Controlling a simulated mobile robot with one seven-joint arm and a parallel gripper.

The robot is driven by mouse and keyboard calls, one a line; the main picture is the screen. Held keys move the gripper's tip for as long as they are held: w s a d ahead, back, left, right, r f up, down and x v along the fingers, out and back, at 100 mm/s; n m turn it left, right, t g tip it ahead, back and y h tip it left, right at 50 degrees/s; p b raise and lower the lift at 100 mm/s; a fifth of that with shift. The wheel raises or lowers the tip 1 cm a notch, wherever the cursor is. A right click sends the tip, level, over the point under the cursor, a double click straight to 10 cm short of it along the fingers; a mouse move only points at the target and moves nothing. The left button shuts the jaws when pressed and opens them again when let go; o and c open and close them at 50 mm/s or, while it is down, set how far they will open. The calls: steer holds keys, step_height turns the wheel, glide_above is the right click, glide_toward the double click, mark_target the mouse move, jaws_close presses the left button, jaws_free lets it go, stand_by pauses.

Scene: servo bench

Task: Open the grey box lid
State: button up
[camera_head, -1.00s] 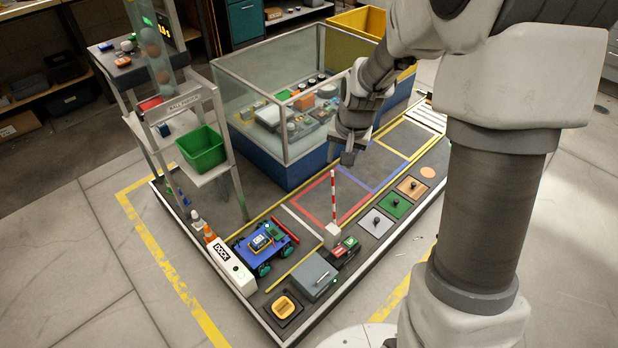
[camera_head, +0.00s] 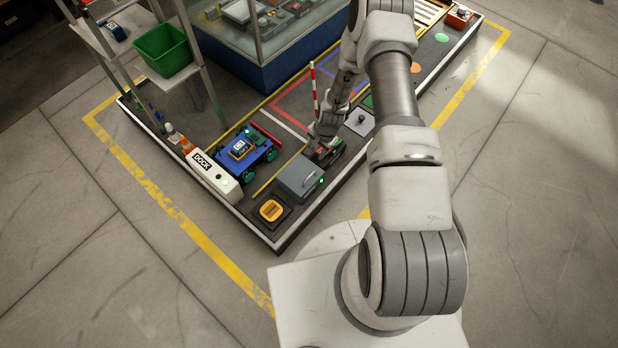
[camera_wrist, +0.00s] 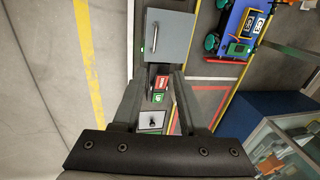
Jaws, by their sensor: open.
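The grey box (camera_head: 299,180) sits near the front edge of the bench, with its lid closed and a bar handle on top. A green light shows at its right side. In the wrist view the grey box (camera_wrist: 168,36) is at the upper middle, with its handle on the left part of the lid. My gripper (camera_head: 318,153) is just beyond the box in the head view, low over the bench. In the wrist view my gripper (camera_wrist: 155,84) has its two fingers apart, with nothing between them but the bench below.
Red and green buttons (camera_wrist: 158,88) lie beside the box. A blue cart (camera_head: 243,152) and a white dock block (camera_head: 214,175) stand to its left. A striped red-white pole (camera_head: 313,85) rises near my arm.

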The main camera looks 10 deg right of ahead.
mark_target(308, 178)
steer(key=b+x, duration=0.2)
steer(key=x, duration=0.4)
steer(key=s+b+x, duration=0.1)
steer(key=b+x, duration=0.1)
steer(key=x, duration=0.5)
steer(key=b+x, duration=0.2)
steer(key=x, duration=0.5)
steer(key=shift+s+d+f, duration=0.1)
steer(key=shift+s+f, duration=0.1)
steer(key=shift+s, duration=0.2)
jaws_close()
stand_by(0.4)
